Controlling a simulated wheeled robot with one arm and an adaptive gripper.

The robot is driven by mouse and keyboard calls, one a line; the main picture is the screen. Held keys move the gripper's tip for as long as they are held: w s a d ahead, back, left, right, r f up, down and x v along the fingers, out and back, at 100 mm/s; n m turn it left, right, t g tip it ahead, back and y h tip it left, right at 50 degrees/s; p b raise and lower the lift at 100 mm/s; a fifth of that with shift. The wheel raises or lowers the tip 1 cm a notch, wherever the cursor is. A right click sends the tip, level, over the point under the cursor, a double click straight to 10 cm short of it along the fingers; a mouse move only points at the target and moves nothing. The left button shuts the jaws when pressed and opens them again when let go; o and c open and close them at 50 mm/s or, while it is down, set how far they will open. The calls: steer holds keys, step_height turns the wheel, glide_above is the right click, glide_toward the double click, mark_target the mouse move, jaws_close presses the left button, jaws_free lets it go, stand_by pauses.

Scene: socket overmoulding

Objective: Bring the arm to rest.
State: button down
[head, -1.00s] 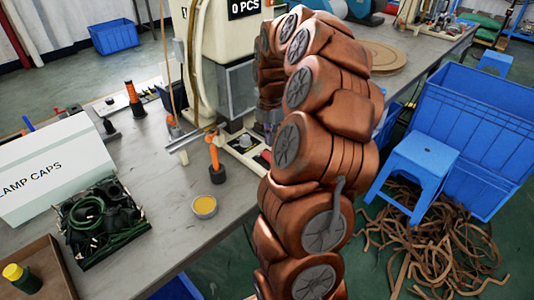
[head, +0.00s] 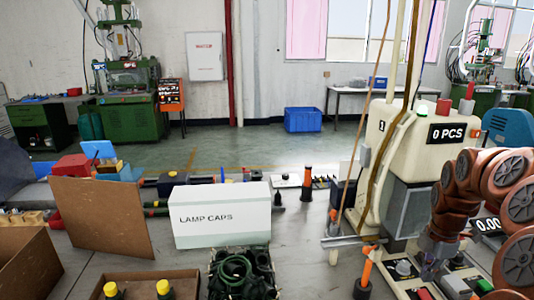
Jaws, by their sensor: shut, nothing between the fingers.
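My copper-coloured arm fills the right edge of the head view, arched over the bench beside the cream machine (head: 400,135). Its end points down, and my gripper (head: 431,268) shows small and grey at the end of the last link. It is shut and holds nothing. It is in front of the machine's lower part, above small parts on the bench; whether it touches any of them I cannot tell.
A white LAMP CAPS box (head: 222,215) stands mid-bench, with a tray of green and black rings (head: 240,268) before it. A brown board (head: 100,217) and cardboard box (head: 30,262) are at left. An orange-topped post (head: 364,275) stands near my gripper.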

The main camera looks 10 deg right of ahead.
steer(key=s+a+r+m+p, duration=0.1)
steer(key=s+a+r+m, duration=0.2)
steer(key=a, duration=0.7)
steer(key=s+a+r+m+p, duration=0.2)
steer(key=s+a+r+m, duration=0.15)
steer(key=a, duration=0.55)
steer(key=s+a+m+g+p, duration=0.1)
steer(key=s+a+m, duration=0.4)
steer(key=s, duration=0.3)
steer(key=s+a+m+p, duration=0.1)
steer(key=s+a+m, duration=0.4)
steer(key=s, duration=0.4)
steer(key=shift+s+r+g+p, duration=0.25)
steer(key=shift+r+g+p, duration=0.1)
steer(key=shift+g, duration=0.05)
steer(key=shift+m, duration=0.25)
